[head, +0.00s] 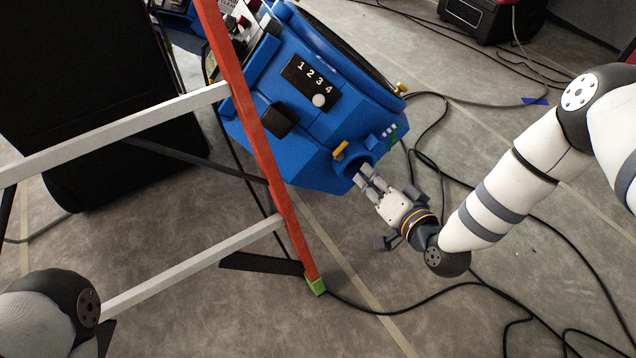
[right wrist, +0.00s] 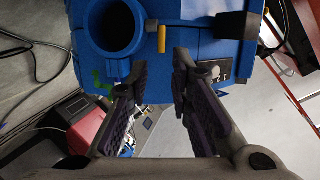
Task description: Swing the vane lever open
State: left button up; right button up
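The blue machine (head: 305,135) stands on the floor at the upper middle of the head view. A short yellow lever (head: 340,150), likely the vane lever, sticks out beside a round opening on its near end. In the right wrist view the yellow lever (right wrist: 161,38) stands upright just right of the round blue opening (right wrist: 112,27). My right gripper (head: 368,183) is at this end of the machine, close to the lever. In the right wrist view my right gripper (right wrist: 158,70) has its fingers apart, with nothing between them; the lever lies just beyond the tips. My left gripper is out of view.
A ladder with a red rail (head: 265,150) and pale rungs stands left of the machine. Black cables (head: 470,285) run over the floor on the right. A black panel (head: 90,90) stands at the left. The machine also has a numbered dial plate (head: 312,80) and a yellow knob (head: 401,87).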

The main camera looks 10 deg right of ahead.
aim_at(343, 147)
jog(key=b+x, duration=0.1)
jog(key=x, duration=0.3)
jog(key=b+x, duration=0.2)
jog(key=x, duration=0.2)
jog(key=b+x, duration=0.1)
jog(key=x, duration=0.3)
jog(key=shift+w+d+r+b, duration=0.15)
jog(key=shift+w+r+b, duration=0.2)
jog(key=shift+w+b, duration=0.1)
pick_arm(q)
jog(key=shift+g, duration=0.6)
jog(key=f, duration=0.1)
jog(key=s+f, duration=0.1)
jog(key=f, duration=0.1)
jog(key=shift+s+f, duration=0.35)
pick_arm(e)
grip_shut()
